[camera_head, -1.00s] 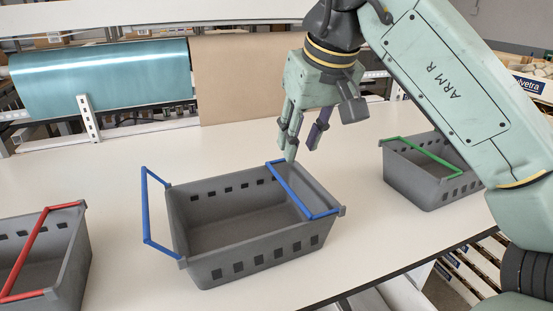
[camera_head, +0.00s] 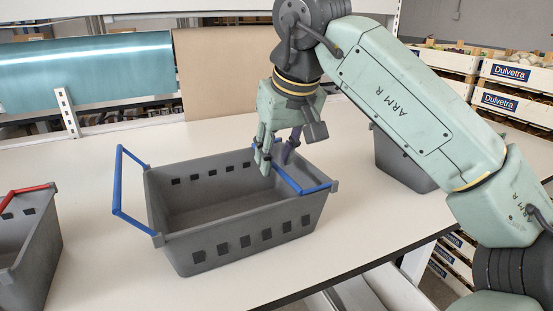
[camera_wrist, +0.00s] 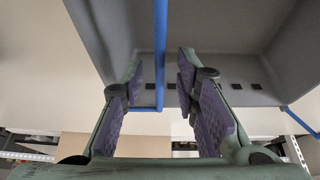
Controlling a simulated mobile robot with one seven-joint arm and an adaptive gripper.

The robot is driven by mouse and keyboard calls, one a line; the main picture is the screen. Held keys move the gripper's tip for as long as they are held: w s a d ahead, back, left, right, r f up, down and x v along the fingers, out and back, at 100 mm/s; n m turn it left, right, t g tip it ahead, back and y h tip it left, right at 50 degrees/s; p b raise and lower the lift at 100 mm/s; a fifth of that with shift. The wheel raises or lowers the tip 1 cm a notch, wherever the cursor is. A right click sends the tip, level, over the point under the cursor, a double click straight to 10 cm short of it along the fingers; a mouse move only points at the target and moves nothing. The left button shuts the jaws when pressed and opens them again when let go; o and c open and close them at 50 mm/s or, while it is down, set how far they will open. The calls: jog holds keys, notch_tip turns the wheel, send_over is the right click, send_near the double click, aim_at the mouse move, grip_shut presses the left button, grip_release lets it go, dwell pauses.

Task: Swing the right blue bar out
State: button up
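The grey crate (camera_head: 190,256) in the middle of the table has two blue bars. The right blue bar (camera_head: 312,188) lies folded inward over the crate's right end; part of it is hidden by my fingers. The left blue bar (camera_head: 117,183) is swung out past the left end. My gripper (camera_head: 276,166) points down at the right bar. In the wrist view my gripper (camera_wrist: 161,72) is open, with purple pads apart, and the right blue bar (camera_wrist: 160,35) runs between the fingers. Whether a pad touches it I cannot tell.
A second grey crate (camera_head: 30,255) with a red bar (camera_head: 25,191) stands at the left edge. Another grey crate (camera_head: 395,160) stands behind my arm, mostly hidden. Bare table (camera_head: 100,275) lies between the left and middle crates.

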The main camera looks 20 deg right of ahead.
jog(key=shift+c, duration=0.2)
grip_shut()
jog(key=shift+r, duration=0.15)
dwell(0.3)
jog(key=d+r+m+y+p, duration=0.1)
jog(key=d+r+m+y, duration=0.2)
jog(key=y, duration=1)
jog(key=shift+w+d+r, duration=0.25)
jog(key=shift+w+d, duration=0.1)
jog(key=shift+d, duration=1.45)
